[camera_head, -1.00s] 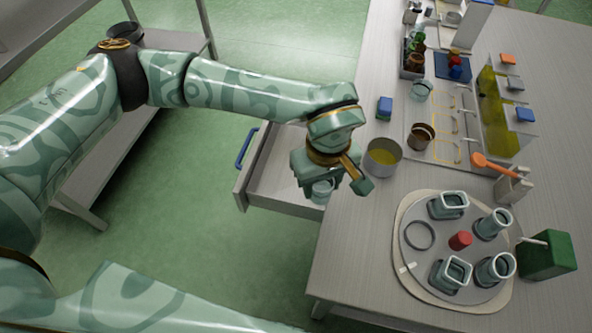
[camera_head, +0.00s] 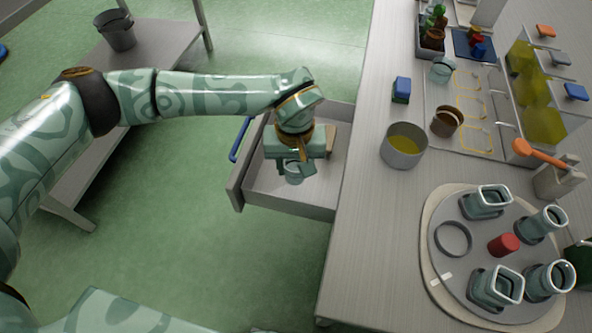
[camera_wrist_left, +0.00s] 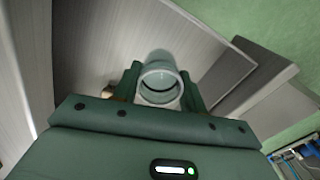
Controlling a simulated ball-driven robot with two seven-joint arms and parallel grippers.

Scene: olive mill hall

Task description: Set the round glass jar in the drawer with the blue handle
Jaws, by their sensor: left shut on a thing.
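My left gripper (camera_head: 294,168) is shut on the round glass jar (camera_head: 293,178), over the open drawer (camera_head: 262,186). The blue handle (camera_head: 240,139) is on the drawer's left front. In the left wrist view the jar (camera_wrist_left: 160,84) sits upright between the two fingers (camera_wrist_left: 158,90), its round mouth toward the camera. The drawer's pale floor shows beneath it. I cannot tell whether the jar's base touches the drawer floor. My right gripper is not in view.
The table (camera_head: 368,230) is right of the drawer. On it are a pot of yellow liquid (camera_head: 403,146), a blue block (camera_head: 401,90), a brown cup (camera_head: 447,121) and a round tray (camera_head: 440,274) with several square and round glass jars. Green floor lies left of the drawer.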

